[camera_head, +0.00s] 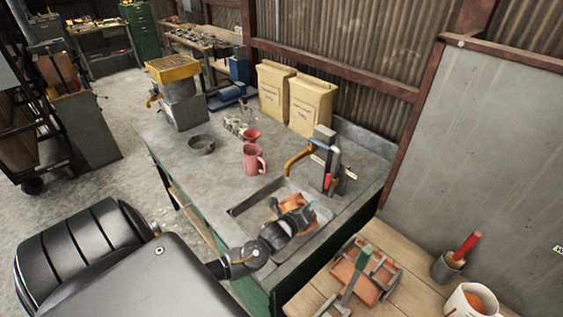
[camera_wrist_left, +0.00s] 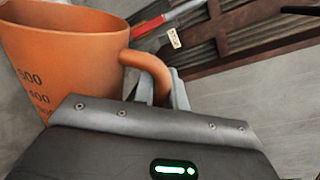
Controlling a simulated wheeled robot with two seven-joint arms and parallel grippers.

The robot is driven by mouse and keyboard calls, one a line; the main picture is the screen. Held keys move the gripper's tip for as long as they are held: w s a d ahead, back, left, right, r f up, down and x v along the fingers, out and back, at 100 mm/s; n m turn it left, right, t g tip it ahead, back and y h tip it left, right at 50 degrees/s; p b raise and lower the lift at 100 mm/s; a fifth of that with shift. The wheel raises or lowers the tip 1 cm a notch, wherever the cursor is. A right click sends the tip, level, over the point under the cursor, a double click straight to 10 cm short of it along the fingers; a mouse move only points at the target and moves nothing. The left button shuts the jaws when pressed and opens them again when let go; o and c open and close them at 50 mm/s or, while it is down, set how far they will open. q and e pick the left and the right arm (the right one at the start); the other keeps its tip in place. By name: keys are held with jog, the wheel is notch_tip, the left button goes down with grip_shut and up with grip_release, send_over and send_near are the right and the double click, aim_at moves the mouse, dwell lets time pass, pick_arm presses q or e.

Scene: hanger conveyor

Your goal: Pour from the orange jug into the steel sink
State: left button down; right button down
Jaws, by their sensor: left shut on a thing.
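The orange jug (camera_head: 292,202) is over the steel sink (camera_head: 238,211) in the head view, partly hidden by my left gripper (camera_head: 303,217). In the left wrist view the jug (camera_wrist_left: 70,62) fills the upper left, with its rim at the top and volume marks on its wall. My left gripper, also in the left wrist view (camera_wrist_left: 160,88), is shut on the jug's handle. The head view is too small to tell how far the jug is tilted, and no liquid stream shows. My right gripper is not in view.
A yellow-spouted tap (camera_head: 297,160) stands behind the sink. A pink mug (camera_head: 253,159), a red funnel (camera_head: 251,135) and a dark bowl (camera_head: 201,144) sit on the bench. A wooden table (camera_head: 405,290) with tools adjoins at the right.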

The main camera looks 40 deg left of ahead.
pick_arm(q)
jog(key=shift+a+r+n, duration=0.1)
jog(key=shift+a+n, duration=0.05)
jog(key=shift+n, duration=0.15)
jog(key=shift+a+n, duration=0.3)
dwell(0.6)
jog(key=shift+a, duration=0.1)
jog(key=shift+w+a+n+h, duration=0.1)
jog(key=shift+a+n+h, duration=0.2)
jog(key=shift+n, duration=0.2)
jog(key=shift+a, duration=0.1)
jog(key=shift+a+n, duration=0.45)
jog(key=shift+n, duration=0.05)
dwell(0.4)
